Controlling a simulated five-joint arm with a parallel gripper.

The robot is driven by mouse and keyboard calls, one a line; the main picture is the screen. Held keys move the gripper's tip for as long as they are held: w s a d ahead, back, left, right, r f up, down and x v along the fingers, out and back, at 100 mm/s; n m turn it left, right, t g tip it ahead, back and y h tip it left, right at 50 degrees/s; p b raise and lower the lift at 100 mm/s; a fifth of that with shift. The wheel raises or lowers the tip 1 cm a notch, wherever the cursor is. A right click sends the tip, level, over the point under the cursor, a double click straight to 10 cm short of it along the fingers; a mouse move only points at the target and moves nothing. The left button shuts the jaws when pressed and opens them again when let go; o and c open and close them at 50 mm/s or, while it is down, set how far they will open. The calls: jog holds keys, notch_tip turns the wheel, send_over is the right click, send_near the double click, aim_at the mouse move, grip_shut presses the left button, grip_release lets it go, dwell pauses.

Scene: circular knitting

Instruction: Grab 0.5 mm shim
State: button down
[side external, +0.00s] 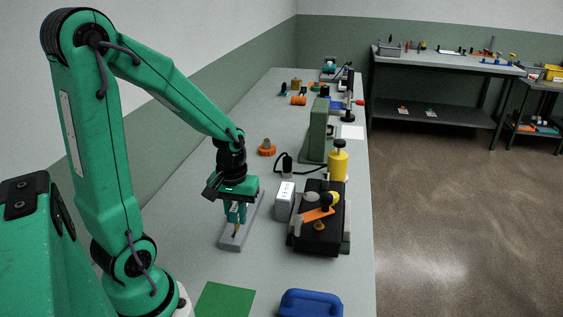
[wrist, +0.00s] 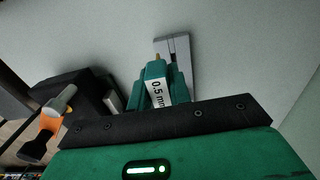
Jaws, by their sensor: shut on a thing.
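The 0.5 mm shim (wrist: 158,92) shows in the wrist view as a white label reading "0.5 mm" between my fingers, with a brass-coloured tip beyond them. My gripper (side external: 236,217) is shut on it and points down over the long grey holder (side external: 232,246). In the side view the shim's brass tip (side external: 236,234) is just below the fingers, at the holder. I cannot tell whether the tip still touches the holder. The holder also shows in the wrist view (wrist: 182,48), behind the fingers. The fingers hide much of the shim.
Right of the holder stand a small white-grey box (side external: 284,201) and a black block (side external: 318,235) with an orange piece (side external: 318,214) on it. A yellow container (side external: 338,166) and a green upright machine (side external: 318,132) stand behind. A green mat (side external: 224,300) and blue object (side external: 311,303) lie in front.

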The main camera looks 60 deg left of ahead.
jog(key=d+r, duration=0.5)
jog(key=d, duration=0.3)
jog(key=shift+s+d, duration=0.25)
jog(key=shift+s, duration=0.05)
